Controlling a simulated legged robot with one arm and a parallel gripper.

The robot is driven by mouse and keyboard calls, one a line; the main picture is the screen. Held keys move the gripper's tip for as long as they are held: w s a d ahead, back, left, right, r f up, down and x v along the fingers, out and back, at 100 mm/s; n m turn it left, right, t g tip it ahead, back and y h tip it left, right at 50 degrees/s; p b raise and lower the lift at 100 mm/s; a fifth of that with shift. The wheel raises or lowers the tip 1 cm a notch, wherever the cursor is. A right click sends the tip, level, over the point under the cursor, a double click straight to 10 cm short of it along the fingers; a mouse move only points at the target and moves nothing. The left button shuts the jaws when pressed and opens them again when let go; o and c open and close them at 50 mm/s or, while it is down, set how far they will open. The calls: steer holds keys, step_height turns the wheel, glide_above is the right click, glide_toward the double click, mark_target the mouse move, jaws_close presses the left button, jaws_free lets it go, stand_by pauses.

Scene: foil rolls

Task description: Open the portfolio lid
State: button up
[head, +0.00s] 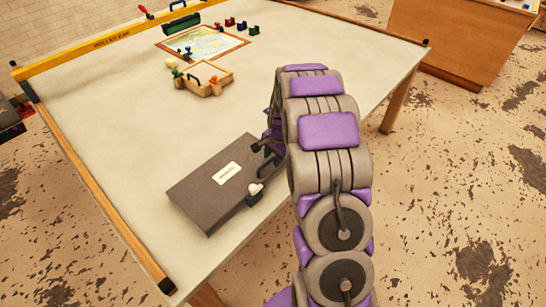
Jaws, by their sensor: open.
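The portfolio (215,192) is a flat dark grey case with a small white label (227,173) on top. It lies on the table near the front edge with its lid shut. A dark clasp with a pale round knob (255,188) sits at its front right side. My gripper (264,155) is at the portfolio's right end, with dark fingers apart. I cannot tell whether they touch the case. My grey and purple arm hides part of the gripper and the table behind it.
The pale table (110,120) has wooden edge strips. A wooden block frame (204,79) with small coloured pieces stands further back. Behind it lies a framed map (203,43) with several coloured clamps around it. The table's left side is clear. A wooden cabinet (455,40) stands at the back right.

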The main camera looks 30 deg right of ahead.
steer(key=shift+a+r, duration=0.1)
steer(key=shift+a, duration=0.5)
steer(key=shift+c, duration=1.2)
steer(key=shift+d, duration=0.3)
jaws_close()
